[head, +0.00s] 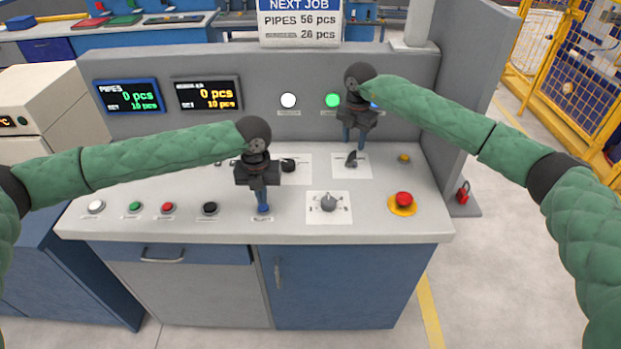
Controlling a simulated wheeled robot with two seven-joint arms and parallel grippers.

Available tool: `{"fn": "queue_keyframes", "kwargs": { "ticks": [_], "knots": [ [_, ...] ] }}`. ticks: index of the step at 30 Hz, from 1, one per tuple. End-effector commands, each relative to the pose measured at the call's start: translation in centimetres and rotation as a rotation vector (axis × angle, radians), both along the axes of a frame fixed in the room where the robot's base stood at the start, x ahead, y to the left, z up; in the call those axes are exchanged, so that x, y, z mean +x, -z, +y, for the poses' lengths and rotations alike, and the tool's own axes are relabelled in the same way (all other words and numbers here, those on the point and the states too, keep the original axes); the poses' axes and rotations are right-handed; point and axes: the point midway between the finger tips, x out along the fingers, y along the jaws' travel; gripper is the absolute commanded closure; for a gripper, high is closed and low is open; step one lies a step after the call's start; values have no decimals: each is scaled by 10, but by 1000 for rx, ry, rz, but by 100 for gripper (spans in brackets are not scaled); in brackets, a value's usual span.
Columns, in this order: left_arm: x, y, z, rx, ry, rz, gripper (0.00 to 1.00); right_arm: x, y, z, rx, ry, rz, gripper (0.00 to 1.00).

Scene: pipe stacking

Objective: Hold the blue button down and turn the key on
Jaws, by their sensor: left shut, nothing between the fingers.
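My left gripper (262,203) is shut, its blue fingertips pointing down at the front of the console. The blue button (263,209) is directly under these tips and partly hidden by them; the tips look to be on it, but how far it is pressed I cannot tell. My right gripper (354,146) is open, its two fingers apart and pointing down. Just below it is a dark key-like switch (351,160) on a white plate at the right rear of the console. I cannot tell whether the fingers touch it.
White (96,207), green (134,207), red (167,208) and black (210,208) buttons line the front left. A red emergency button (403,200) is at front right. The upright back panel (275,75) limits the rear.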

Motion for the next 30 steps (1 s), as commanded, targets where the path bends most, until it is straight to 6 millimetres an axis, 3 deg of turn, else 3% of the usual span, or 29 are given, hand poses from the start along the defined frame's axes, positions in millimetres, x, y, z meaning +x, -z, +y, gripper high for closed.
{"fn": "queue_keyframes", "kwargs": {
  "ticks": [21, 30],
  "knots": [
    [2, -61, 0, -1, -1, -6, 100, 0, -1, 0, 0, 0, 0, 60],
    [2, -73, 0, -1, -1, -4, 100, 0, -1, 0, 0, 0, 0, 60]
  ]
}}
